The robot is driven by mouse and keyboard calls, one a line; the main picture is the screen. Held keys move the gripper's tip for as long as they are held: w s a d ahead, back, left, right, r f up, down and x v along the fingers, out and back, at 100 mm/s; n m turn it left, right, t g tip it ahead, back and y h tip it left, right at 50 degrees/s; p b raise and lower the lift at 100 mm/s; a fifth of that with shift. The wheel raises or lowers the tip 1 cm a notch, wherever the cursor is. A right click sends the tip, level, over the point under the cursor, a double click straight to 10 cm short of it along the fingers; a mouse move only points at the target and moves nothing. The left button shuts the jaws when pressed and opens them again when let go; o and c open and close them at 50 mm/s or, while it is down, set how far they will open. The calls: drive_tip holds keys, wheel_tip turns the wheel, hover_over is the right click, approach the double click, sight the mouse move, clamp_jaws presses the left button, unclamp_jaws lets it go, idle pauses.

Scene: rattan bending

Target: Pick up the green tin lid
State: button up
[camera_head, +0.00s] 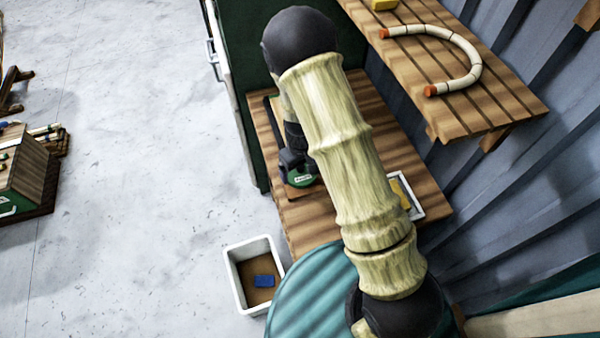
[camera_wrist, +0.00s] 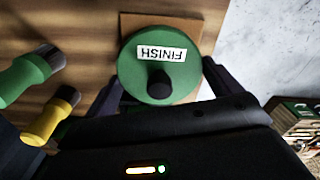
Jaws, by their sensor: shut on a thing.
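The green tin lid (camera_wrist: 160,75) is round, with a dark knob and a white label reading FINISH. It fills the upper middle of the wrist view, over a brown square board (camera_wrist: 210,22). My gripper (camera_wrist: 160,84) is shut on the lid, with one dark finger at each side of its rim. In the head view the lid (camera_head: 304,176) shows partly beside my dark gripper, near the left edge of the wooden bench. My arm hides part of it there. I cannot tell whether the lid is touching what is below it.
A green-handled brush (camera_wrist: 24,77) and a yellow-handled brush (camera_wrist: 48,118) are left of the lid. A white-rimmed tray (camera_head: 418,213) sits on the bench. A slatted shelf (camera_head: 510,100) holds a bent rattan piece (camera_head: 470,52). A white bin (camera_head: 238,285) stands on the floor.

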wheel_tip(320, 180, up, 7)
drive_tip(key=shift+f+b, duration=0.15)
drive_tip(key=shift+b, duration=0.3)
drive_tip(key=shift+w, duration=0.1)
idle(0.4)
